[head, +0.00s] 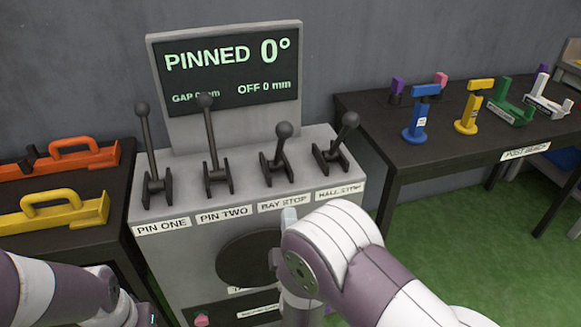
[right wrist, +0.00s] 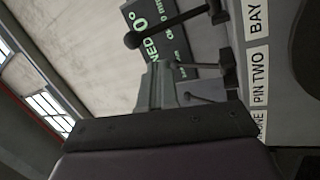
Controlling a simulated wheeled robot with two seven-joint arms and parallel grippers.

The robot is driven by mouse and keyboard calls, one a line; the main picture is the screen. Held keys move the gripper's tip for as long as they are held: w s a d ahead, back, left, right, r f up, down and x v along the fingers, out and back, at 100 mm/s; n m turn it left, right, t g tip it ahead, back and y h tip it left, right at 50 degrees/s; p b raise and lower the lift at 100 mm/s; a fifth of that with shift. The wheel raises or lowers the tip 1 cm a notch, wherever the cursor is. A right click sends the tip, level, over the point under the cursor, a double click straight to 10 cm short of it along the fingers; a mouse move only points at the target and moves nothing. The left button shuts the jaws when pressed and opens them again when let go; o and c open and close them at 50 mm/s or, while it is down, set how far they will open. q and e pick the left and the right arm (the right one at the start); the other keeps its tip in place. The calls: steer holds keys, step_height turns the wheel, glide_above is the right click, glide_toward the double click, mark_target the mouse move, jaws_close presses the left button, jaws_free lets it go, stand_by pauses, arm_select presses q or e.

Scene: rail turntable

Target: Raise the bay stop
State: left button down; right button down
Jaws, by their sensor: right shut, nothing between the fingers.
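The bay stop lever (head: 277,158), black with a round knob, is third from the left on the grey console (head: 140,210), above its "BAY STOP" label (head: 284,204). It looks shorter in the picture than the two pin levers and tilts differently. My right gripper (head: 289,214) is just below that label in the head view, mostly hidden behind my right wrist. In the right wrist view its fingers (right wrist: 168,88) are together and empty, with black levers and the labels beyond. I cannot tell whether it touches a lever. My left arm shows at the lower left; its fingers do not.
Pin one (head: 148,150), pin two (head: 210,150) and a fourth lever (head: 340,140) flank it. The screen (head: 228,72) reads "PINNED 0°". A table with orange and yellow handled pieces (head: 75,158) stands left; a dark bench (head: 440,152) with coloured posts stands right.

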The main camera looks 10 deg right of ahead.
steer(key=r+n+t, duration=0.1)
steer(key=s+r+t, duration=0.1)
steer(key=r, duration=0.1)
steer(key=shift+d+r+n, duration=0.1)
steer(key=shift+r+n, duration=0.05)
steer(key=shift+n, duration=0.25)
steer(key=shift+h, duration=0.3)
steer(key=p, duration=0.2)
glide_toward(284, 138)
steer(key=x, duration=0.7)
steer(key=shift+p, duration=0.3)
